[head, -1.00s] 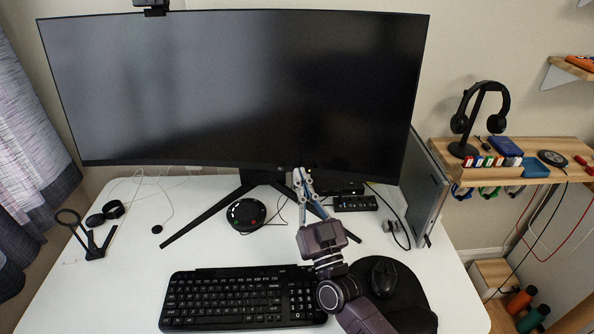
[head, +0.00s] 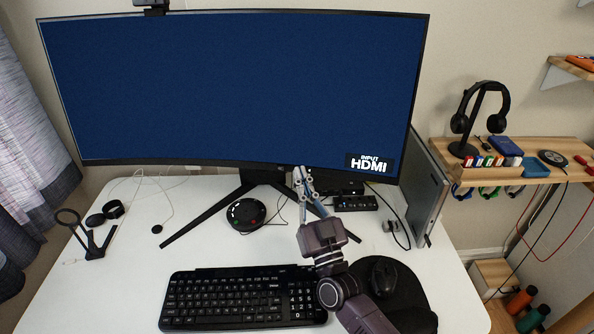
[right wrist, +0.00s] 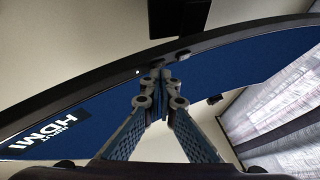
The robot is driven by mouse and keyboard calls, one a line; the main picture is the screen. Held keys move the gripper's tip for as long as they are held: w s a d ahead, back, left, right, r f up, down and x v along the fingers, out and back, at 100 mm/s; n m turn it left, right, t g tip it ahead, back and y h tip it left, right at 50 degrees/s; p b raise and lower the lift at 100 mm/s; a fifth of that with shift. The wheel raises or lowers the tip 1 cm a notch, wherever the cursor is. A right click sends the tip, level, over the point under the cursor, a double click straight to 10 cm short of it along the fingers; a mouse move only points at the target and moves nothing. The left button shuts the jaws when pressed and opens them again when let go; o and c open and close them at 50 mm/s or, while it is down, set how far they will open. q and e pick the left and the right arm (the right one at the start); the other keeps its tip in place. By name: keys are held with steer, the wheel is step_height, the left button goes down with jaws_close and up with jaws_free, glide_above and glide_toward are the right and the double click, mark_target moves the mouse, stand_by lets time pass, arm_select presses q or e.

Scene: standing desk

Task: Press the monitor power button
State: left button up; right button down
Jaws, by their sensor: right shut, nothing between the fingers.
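The wide curved monitor (head: 235,85) stands at the back of the desk. Its screen is lit dark blue and shows an "INPUT HDMI" label (head: 369,163) at the lower right. My right gripper (head: 299,170) is shut and empty, with its fingertips up at the monitor's bottom edge, right of the stand. In the right wrist view the fingertips (right wrist: 157,72) are at the underside of the dark bezel (right wrist: 215,42), beside small dark buttons (right wrist: 176,57). The tips partly hide that spot, and I cannot tell whether they touch a button. My left gripper is not in view.
A keyboard (head: 240,298) and a mouse (head: 384,278) on a dark pad lie at the front. A round black device (head: 246,214), the monitor stand leg (head: 205,217) and a USB hub (head: 356,203) are near my right gripper.

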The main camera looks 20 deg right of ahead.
steer(key=shift+w, duration=0.1)
stand_by(0.3)
steer(key=shift+s+a+p, duration=0.1)
steer(key=shift+s+p, duration=0.25)
steer(key=s+a+r+p, duration=0.1)
steer(key=s+a+p, duration=0.2)
steer(key=s, duration=0.2)
stand_by(0.5)
steer(key=shift+s, duration=0.1)
